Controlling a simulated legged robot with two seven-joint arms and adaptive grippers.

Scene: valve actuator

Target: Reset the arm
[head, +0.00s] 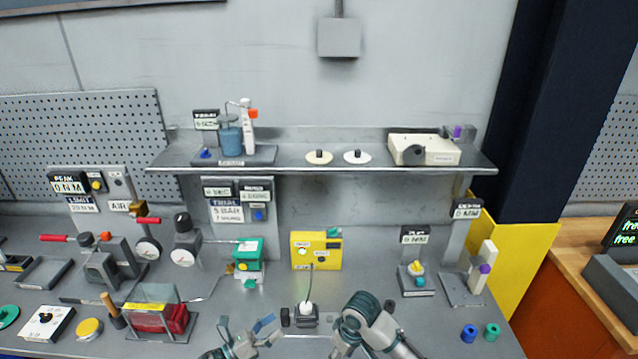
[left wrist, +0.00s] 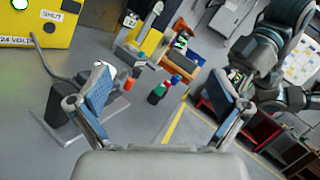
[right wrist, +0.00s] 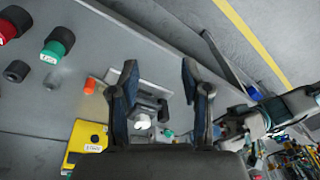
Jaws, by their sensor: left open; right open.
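My left gripper (head: 244,330) is low in the head view, left of the small black device, open and empty. In the left wrist view its blue-padded fingers (left wrist: 160,100) are wide apart with nothing between them. My right arm (head: 370,322) shows at the lower middle of the head view; its fingertips are hard to make out there. In the right wrist view the right gripper (right wrist: 162,85) is open. The black device with a white top (right wrist: 143,120) shows between and beyond its fingers, with no visible grip on it. That device also stands on the bench in the head view (head: 304,317).
A yellow 24-volt box (head: 303,262) stands behind the device. A green-topped unit (head: 248,248) is to its left. A red block under a clear cover (head: 160,318) is farther left. Blue and green cylinders (head: 469,333) stand near the right edge. A shelf (head: 290,166) runs above.

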